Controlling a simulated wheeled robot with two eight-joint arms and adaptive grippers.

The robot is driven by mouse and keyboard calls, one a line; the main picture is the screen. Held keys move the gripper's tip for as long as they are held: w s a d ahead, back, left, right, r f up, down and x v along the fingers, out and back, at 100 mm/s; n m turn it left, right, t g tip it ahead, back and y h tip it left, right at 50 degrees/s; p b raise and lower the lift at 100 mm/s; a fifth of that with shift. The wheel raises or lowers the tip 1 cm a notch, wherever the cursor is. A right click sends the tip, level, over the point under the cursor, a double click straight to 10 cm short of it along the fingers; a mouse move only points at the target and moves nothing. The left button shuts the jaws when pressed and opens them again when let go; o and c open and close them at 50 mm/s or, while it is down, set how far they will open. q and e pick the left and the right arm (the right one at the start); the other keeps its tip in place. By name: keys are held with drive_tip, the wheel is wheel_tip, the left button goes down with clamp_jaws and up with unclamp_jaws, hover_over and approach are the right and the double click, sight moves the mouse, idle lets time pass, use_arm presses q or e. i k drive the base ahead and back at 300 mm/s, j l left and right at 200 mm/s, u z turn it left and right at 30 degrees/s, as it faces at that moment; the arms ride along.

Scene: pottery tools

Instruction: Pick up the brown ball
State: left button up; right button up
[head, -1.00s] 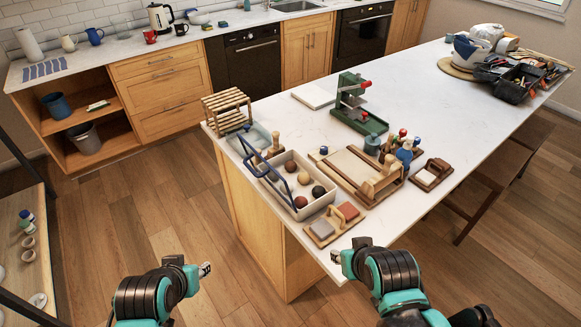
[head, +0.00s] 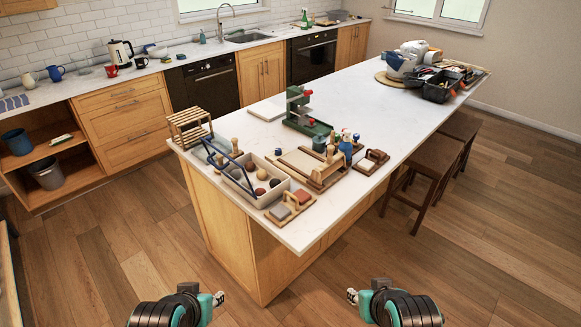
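Several balls lie in a white tray (head: 281,195) near the front left end of the island counter. A reddish-brown ball (head: 260,192) sits toward the tray's near side, and another brownish ball (head: 249,166) is at its far side. A dark ball (head: 275,183) and a paler ball are beside them. A blue bar handle crosses the tray's left part. My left gripper (head: 219,298) is low in front of the counter, apart from the tray. My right gripper (head: 352,296) is low to the right, also apart from it. Both look empty; their finger opening is too small to judge.
A wooden rack (head: 189,127) stands left of the tray. A green press (head: 305,115), a wooden board (head: 310,165) and small tools crowd its right. Wooden blocks (head: 290,207) lie in front, near the counter edge. The counter's right front is clear. Stools (head: 435,170) stand at right.

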sight(249, 166)
drive_tip(key=i+j+z, duration=0.1)
drive_tip(key=z, duration=0.3)
drive_tip(key=j+z, duration=0.35)
drive_tip(key=i+j+z, duration=0.1)
drive_tip(key=z, duration=0.3)
drive_tip(key=j+z, duration=0.4)
